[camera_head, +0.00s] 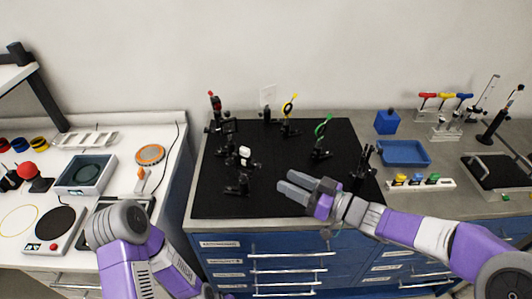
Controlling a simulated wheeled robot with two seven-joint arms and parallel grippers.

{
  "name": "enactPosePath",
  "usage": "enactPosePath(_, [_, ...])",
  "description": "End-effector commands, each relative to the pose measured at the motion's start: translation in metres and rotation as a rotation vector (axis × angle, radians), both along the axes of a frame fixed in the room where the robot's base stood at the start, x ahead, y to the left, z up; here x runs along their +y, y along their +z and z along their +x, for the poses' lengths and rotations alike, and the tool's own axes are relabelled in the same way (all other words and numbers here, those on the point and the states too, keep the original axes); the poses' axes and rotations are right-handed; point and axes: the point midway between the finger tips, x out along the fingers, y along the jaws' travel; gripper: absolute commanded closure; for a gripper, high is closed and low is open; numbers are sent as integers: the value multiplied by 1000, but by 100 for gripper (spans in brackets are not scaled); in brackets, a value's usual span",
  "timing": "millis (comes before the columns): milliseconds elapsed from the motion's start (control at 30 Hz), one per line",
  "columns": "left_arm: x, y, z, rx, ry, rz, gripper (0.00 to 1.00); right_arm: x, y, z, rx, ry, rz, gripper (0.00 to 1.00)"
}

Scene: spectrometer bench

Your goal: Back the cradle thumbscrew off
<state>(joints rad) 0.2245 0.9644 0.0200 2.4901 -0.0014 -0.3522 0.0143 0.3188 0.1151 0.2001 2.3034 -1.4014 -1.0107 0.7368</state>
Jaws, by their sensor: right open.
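A black optical breadboard (215,200) lies on the bench and carries several small dark mounts. A small white piece (244,152) sits on one mount left of the board's middle. I cannot tell which mount is the cradle, and its thumbscrew is too small to make out. My right gripper (284,180) reaches in from the right over the board's front part, fingers pointing left. It is open, with nothing visible between the fingers, to the right of the mount with the white piece and apart from it. My left arm shows at the lower left; its gripper is not visible.
A red-topped mount (214,101), a yellow ring mount (289,105) and a green ring mount (321,130) stand upright on the board. A dark mount (364,160) stands near my right wrist. A blue tray (404,153) lies to the right. The board's front left is clear.

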Motion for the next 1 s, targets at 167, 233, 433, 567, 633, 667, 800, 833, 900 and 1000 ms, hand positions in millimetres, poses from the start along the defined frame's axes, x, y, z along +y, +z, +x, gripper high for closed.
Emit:
enactPosePath(167, [0,-4,0,1,0,0,100,12,-2,7,0,4,0,57])
enactPosePath(233, [0,-7,-1,1,0,0,100,20,-2,13,0,3,0,57])
enactPosePath(433, [0,-15,-1,1,1,0,100,47,-2,30,0,4,1,57])
enactPosePath(567, [0,-18,0,1,1,0,100,58,-2,39,1,1,0,57])
enactPosePath(633, [0,-19,0,1,1,0,100,61,-1,41,1,0,0,57])
enactPosePath(667, [0,-19,0,1,1,0,100,62,-1,42,1,0,1,57])
enactPosePath(800, [0,-19,0,1,0,0,100,63,-1,43,2,-1,0,57])
enactPosePath(833, [0,-19,0,1,0,0,100,63,-1,42,2,-1,0,57])
enactPosePath(900, [0,-19,0,1,0,0,100,63,-1,42,1,-1,0,57])
enactPosePath(1000, [0,-19,0,1,0,0,100,63,-1,42,1,-1,0,68])
